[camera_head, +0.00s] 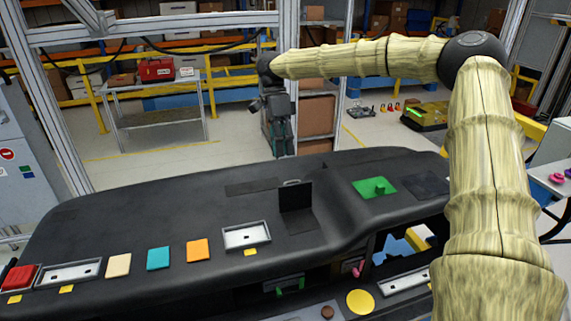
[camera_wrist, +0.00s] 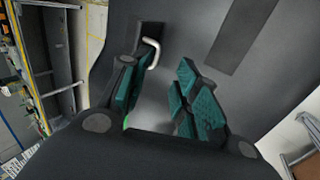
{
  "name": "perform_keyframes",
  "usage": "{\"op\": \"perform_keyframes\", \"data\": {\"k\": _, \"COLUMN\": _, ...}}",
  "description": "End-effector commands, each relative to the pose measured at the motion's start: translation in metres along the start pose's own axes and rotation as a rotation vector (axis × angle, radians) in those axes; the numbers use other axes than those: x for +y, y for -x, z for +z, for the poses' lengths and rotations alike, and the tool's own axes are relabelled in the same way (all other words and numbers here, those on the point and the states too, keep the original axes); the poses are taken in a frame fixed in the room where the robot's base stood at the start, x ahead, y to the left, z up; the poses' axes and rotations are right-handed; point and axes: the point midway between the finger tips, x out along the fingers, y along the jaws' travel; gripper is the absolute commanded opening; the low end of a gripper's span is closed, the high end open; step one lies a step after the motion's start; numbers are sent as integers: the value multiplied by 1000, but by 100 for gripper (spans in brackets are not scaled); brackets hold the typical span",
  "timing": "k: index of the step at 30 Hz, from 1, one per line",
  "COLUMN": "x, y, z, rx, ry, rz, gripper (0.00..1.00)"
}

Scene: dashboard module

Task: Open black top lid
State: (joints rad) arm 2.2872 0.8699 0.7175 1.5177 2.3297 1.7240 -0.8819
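The black top lid (camera_head: 297,196) stands roughly upright from the dashboard top in the head view, with a small metal handle at its upper edge. A dark flat opening or recess (camera_head: 303,222) lies in front of it. My gripper (camera_head: 278,154) points down, a little above and behind the lid in that view, apart from it. In the wrist view, the teal fingers of my gripper (camera_wrist: 160,66) are spread with a gap between them. The bent metal handle (camera_wrist: 152,53) shows near the left finger; contact cannot be told. The lid itself is mostly hidden there.
The black dashboard (camera_head: 160,205) carries a silver-framed tray (camera_head: 246,235), an orange block (camera_head: 197,250), a teal block (camera_head: 158,258) and a green piece (camera_head: 374,188). A flat dark panel (camera_head: 250,187) lies left of the lid. A metal frame post stands behind the dashboard.

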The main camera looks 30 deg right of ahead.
Motion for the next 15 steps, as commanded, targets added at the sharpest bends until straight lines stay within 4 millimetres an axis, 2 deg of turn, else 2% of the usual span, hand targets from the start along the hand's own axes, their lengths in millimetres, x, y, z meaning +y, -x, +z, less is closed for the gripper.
{"op": "perform_keyframes", "data": {"k": 6, "x": 0, "y": 25, "z": 0, "rx": 0, "ry": -1, "rz": 0, "gripper": 30}}
{"op": "perform_keyframes", "data": {"k": 15, "x": 1, "y": 33, "z": 0, "rx": 0, "ry": 0, "rz": 1, "gripper": 30}}
